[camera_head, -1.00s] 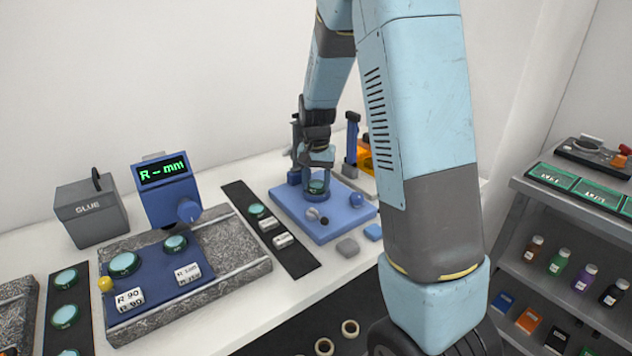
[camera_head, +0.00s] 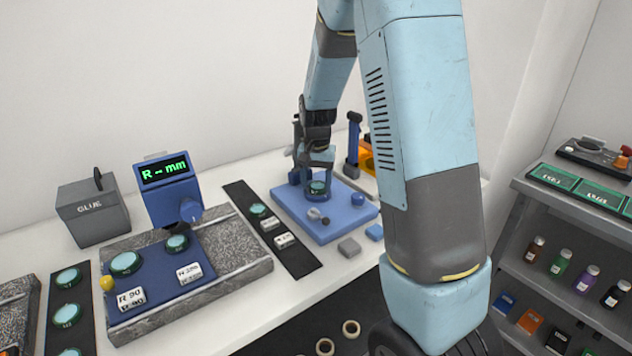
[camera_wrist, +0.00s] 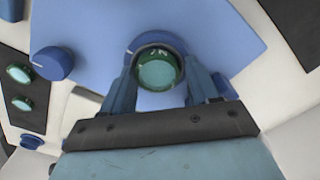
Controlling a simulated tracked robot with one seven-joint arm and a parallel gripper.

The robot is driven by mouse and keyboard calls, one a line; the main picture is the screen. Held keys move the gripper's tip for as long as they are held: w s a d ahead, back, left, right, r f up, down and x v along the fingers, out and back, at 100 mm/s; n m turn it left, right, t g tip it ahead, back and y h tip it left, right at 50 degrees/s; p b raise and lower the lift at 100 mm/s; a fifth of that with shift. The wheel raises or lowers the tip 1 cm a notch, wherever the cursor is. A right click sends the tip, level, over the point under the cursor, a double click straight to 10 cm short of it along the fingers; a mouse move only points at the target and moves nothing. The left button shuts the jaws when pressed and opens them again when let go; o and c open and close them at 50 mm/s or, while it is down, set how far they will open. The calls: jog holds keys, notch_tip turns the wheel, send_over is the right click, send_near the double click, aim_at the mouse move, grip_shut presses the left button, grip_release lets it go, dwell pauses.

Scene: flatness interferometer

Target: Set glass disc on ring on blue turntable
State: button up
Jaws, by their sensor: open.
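The glass disc (camera_wrist: 158,72) is pale teal with a dark green rim carrying white marks. In the wrist view it lies on a round blue seat, the turntable (camera_wrist: 133,53), whose rim shows around its far side. The disc also shows in the head view (camera_head: 317,187), on the blue base plate (camera_head: 335,226). My gripper (camera_wrist: 157,80) is open, with one finger on each side of the disc. I cannot tell whether the fingers touch it. The ring under the disc is hidden.
A blue knob (camera_wrist: 52,63) stands on the plate near the turntable. Small grey and blue blocks (camera_head: 349,247) lie in front.

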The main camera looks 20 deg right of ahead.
jog(key=shift+s+d+f, duration=0.3)
jog(key=shift+s+f, duration=0.1)
jog(key=shift+f, duration=0.1)
notch_tip(320, 180, up, 15)
jog(key=shift+w+a+f, duration=0.15)
jog(key=shift+w+a, duration=0.1)
jog(key=s+r+n+t, duration=0.2)
jog(key=s+r, duration=0.2)
jog(key=s, duration=1)
jog(key=s+r+n+t, duration=0.3)
jog(key=s, duration=1.1)
jog(key=shift+r, duration=0.4)
